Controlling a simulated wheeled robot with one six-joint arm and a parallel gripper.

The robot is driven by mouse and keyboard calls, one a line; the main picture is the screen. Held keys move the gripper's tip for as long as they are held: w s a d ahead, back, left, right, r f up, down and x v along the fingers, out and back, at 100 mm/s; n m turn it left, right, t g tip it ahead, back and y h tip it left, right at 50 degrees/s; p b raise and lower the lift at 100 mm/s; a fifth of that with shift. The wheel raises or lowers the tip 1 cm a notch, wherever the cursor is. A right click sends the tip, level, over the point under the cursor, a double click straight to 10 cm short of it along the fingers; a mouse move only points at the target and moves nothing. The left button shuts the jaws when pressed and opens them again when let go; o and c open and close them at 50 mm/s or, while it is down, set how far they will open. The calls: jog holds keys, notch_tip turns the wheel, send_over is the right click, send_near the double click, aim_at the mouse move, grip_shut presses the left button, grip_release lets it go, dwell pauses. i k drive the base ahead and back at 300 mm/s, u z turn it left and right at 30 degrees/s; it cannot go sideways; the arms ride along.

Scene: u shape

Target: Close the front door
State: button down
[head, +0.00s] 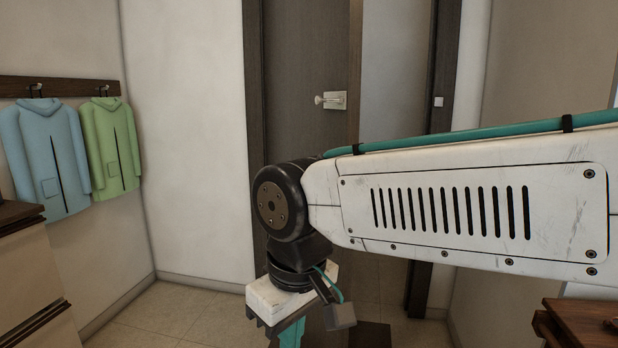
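The front door (305,60) is a dark brown panel at the back, hinged side apparently at the left. It stands ajar: a pale gap shows between its right edge and the right door frame (444,70). A metal handle (331,100) sits near the door's right edge. My arm crosses the view from the right and hides the lower middle of the door. My gripper (292,332) hangs down at the bottom centre, in front of the door. A teal finger shows, cut off by the picture's edge, so its opening cannot be told.
A blue jacket (50,155) and a green jacket (109,148) hang from a wall rack (65,86) at the left. A cabinet (30,285) stands at the lower left. Wooden furniture (585,322) is at the lower right. Tiled floor (190,318) is clear at the left centre.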

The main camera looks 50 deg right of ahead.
aim_at(312, 48)
jog(key=z, duration=0.6)
jog(key=i, duration=0.85)
jog(key=z, duration=0.7)
